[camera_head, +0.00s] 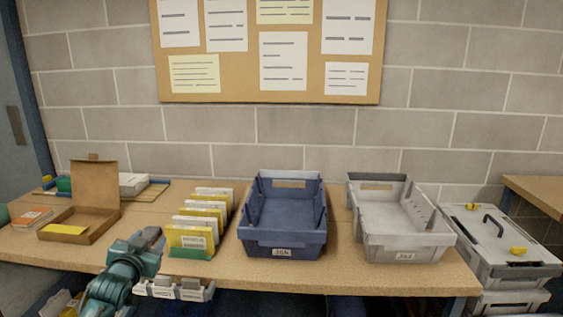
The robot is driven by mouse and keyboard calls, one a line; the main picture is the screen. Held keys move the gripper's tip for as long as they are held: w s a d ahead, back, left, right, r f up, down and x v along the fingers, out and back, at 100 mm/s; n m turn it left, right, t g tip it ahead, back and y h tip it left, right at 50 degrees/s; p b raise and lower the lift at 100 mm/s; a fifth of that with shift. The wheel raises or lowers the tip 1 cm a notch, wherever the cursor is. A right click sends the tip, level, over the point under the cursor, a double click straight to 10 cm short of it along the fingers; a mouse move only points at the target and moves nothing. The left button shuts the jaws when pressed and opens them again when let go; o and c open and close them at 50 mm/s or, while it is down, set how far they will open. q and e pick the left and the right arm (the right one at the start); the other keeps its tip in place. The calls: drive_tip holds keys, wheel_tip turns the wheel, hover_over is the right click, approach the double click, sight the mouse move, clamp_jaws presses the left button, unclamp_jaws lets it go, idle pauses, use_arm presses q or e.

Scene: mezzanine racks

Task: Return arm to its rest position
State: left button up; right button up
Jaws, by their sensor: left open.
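My left arm comes in from the bottom left as a teal and grey arm. Its left gripper (150,240) is open at the front edge of the wooden table (360,278), left of the row of yellow and white cards. No object shows between its fingers. My right gripper is not in view.
On the table are an open cardboard box (95,185) with a yellow slip, a row of yellow and white cards (190,240), an empty blue bin (285,240) and an empty grey bin (405,245). Closed grey cases (500,255) stand at right. Small white holders (175,290) sit below the front edge.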

use_arm(q)
drive_tip(key=s+d+f+m+g+h, duration=0.1)
drive_tip(key=s+d+f+g, duration=0.1)
drive_tip(key=s+d+f, duration=0.55)
drive_tip(key=s+d+f+g+h, duration=0.15)
drive_tip(key=s+d+f, duration=0.25)
drive_tip(key=s+f, duration=0.55)
drive_tip(key=s+d+f+g+h, duration=0.1)
drive_tip(key=s+d+f, duration=0.1)
drive_tip(key=s, duration=0.8)
drive_tip(key=s+d+f+n+g+h, duration=0.1)
drive_tip(key=s+d, duration=0.4)
drive_tip(key=s, duration=0.5)
drive_tip(key=shift+s+d+f, duration=0.15)
drive_tip(key=shift+d+f, duration=0.05)
drive_tip(key=shift+f, duration=0.5)
